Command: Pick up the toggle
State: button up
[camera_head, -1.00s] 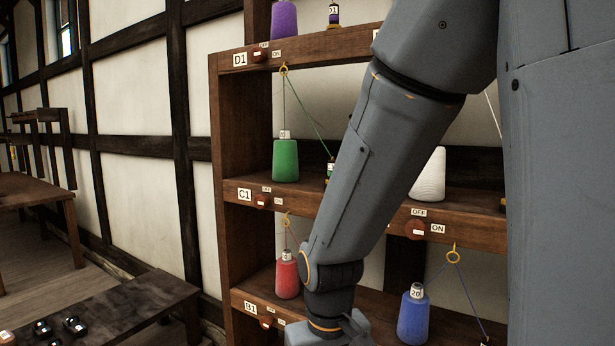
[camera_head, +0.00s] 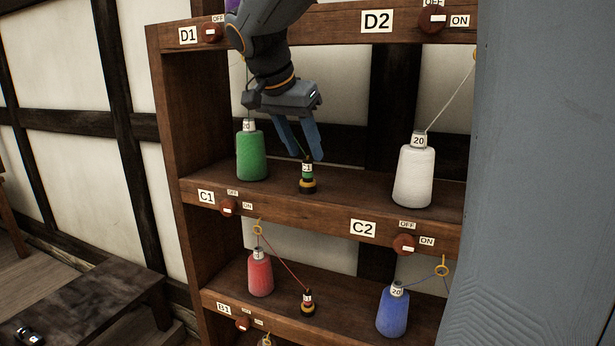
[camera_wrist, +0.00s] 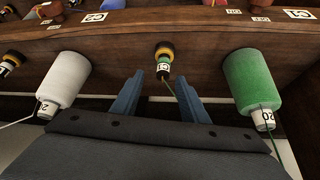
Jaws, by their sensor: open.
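A small black, yellow and green toggle (camera_head: 307,180) with a C1 tag stands upright on the middle shelf, right of the green spool (camera_head: 252,155). In the wrist view the toggle (camera_wrist: 163,58) sits ahead of the fingers, roughly centred between them, with a green thread running from it. My gripper (camera_head: 308,156) has its two blue fingers spread and points down just above the toggle. In the wrist view the gripper (camera_wrist: 160,80) is open with nothing held. Whether the fingertips overlap the toggle's top in depth is hard to tell.
A white spool (camera_head: 414,176) stands on the same shelf to the right. The shelf below holds a red spool (camera_head: 260,275), a similar small toggle (camera_head: 308,303) and a blue spool (camera_head: 392,312). Red ON/OFF switches line the shelf edges; the C1 switch (camera_head: 228,208) is nearby.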

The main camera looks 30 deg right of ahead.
aim_at(307, 160)
jog(key=p+x, duration=0.2)
jog(key=x, duration=0.3)
jog(key=shift+w+f+p, duration=0.25)
jog(key=shift+f+p, duration=0.05)
jog(key=shift+p, duration=0.05)
grip_shut()
